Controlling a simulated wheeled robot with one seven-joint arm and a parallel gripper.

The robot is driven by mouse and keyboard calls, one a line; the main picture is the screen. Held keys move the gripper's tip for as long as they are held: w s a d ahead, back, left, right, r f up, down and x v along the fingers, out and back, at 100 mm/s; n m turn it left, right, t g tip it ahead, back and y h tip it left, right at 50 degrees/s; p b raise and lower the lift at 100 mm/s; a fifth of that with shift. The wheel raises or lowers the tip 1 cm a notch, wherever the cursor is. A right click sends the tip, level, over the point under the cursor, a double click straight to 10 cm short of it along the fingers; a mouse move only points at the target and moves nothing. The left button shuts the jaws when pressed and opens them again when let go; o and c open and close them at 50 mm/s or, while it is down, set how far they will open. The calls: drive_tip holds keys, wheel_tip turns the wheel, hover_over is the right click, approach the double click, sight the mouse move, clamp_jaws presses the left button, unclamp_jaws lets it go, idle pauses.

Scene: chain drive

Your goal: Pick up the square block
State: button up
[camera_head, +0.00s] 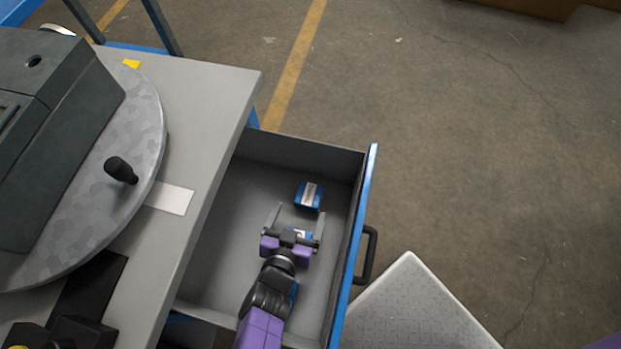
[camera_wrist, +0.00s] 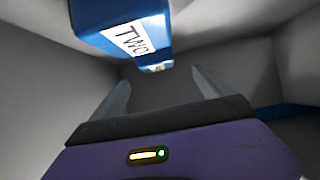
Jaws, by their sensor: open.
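A small blue block (camera_head: 316,200) with a pale label lies on the drawer floor just beyond my fingertips in the head view. A second blue block with a white label (camera_head: 302,234) is mostly hidden under my gripper (camera_head: 297,217). The wrist view shows a large blue block labelled TWO (camera_wrist: 105,14) close to the camera at the top. A smaller labelled blue block (camera_wrist: 153,66) shows farther off, beyond the fingers. My gripper (camera_wrist: 161,80) is open, with nothing visible held between its fingers. I cannot tell which block is the square one.
The open grey drawer (camera_head: 230,215) has walls around my gripper and a blue front (camera_head: 357,235) with a dark handle (camera_head: 370,255). A grey worktop (camera_head: 215,110) with a round plate stands left. Bare drawer floor lies left of the blocks.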

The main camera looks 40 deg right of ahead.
sight(309, 196)
drive_tip(key=x, duration=0.2)
drive_tip(key=shift+w+d+f, duration=0.1)
drive_tip(key=shift+d, duration=0.15)
drive_tip(key=x, duration=0.5)
drive_tip(key=shift+s+d+f, duration=0.15)
drive_tip(key=shift+s, duration=0.05)
drive_tip(key=c, duration=1.8)
drive_tip(key=shift+c, duration=0.7)
